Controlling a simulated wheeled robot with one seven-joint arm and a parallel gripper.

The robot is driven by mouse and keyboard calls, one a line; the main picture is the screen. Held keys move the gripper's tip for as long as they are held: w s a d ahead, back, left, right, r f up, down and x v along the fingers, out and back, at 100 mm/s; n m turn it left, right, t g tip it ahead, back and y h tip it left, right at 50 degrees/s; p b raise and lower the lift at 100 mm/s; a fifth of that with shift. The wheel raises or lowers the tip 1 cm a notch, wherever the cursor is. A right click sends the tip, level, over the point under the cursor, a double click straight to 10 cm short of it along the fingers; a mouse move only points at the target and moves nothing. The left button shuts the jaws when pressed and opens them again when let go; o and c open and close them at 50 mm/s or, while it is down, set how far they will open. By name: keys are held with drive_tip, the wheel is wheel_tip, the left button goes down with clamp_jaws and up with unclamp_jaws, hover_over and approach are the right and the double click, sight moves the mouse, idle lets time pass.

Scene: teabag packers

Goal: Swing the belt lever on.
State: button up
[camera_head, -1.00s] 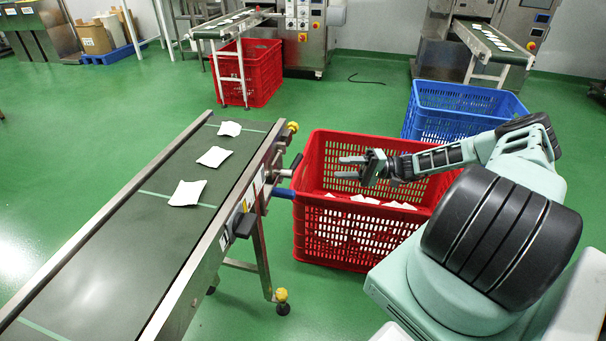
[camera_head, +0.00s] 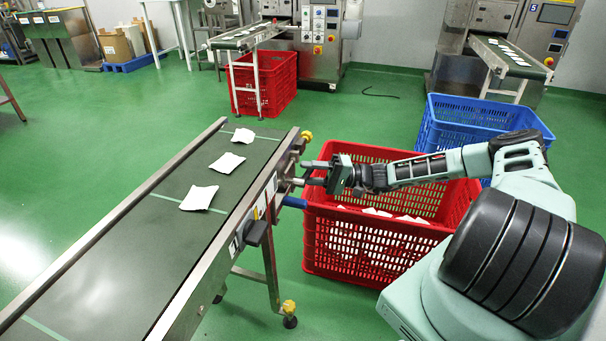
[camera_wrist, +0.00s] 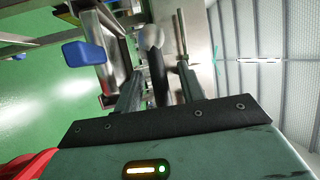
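The belt lever (camera_wrist: 157,72), dark with a grey ball knob (camera_wrist: 154,37), shows in the wrist view between the two fingers of my gripper (camera_wrist: 160,88). The fingers stand apart, one on each side of it, and I cannot make out contact. In the head view my gripper (camera_head: 304,173) reaches the right side of the conveyor (camera_head: 218,235) near its far end, and the lever is mostly hidden there. Several white packets (camera_head: 198,198) lie on the green belt.
A blue handle (camera_head: 293,202) sticks out just below my gripper; it also shows in the wrist view (camera_wrist: 83,54). A red crate (camera_head: 345,260) with white packets stands under my forearm. A blue crate (camera_head: 425,135) stands behind. Green floor is open left of the conveyor.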

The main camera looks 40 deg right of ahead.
drive_tip(key=shift+x, duration=0.95)
clamp_jaws()
drive_tip(key=shift+f+m+t+p, duration=0.15)
drive_tip(key=shift+m+t+p, duration=0.15)
drive_tip(key=shift+m, duration=0.4)
unclamp_jaws()
drive_tip(key=p+v, duration=0.1)
drive_tip(key=v, duration=1.6)
drive_tip(key=shift+d+f, duration=0.2)
drive_tip(key=shift+f, duration=0.15)
drive_tip(key=shift+s, duration=0.1)
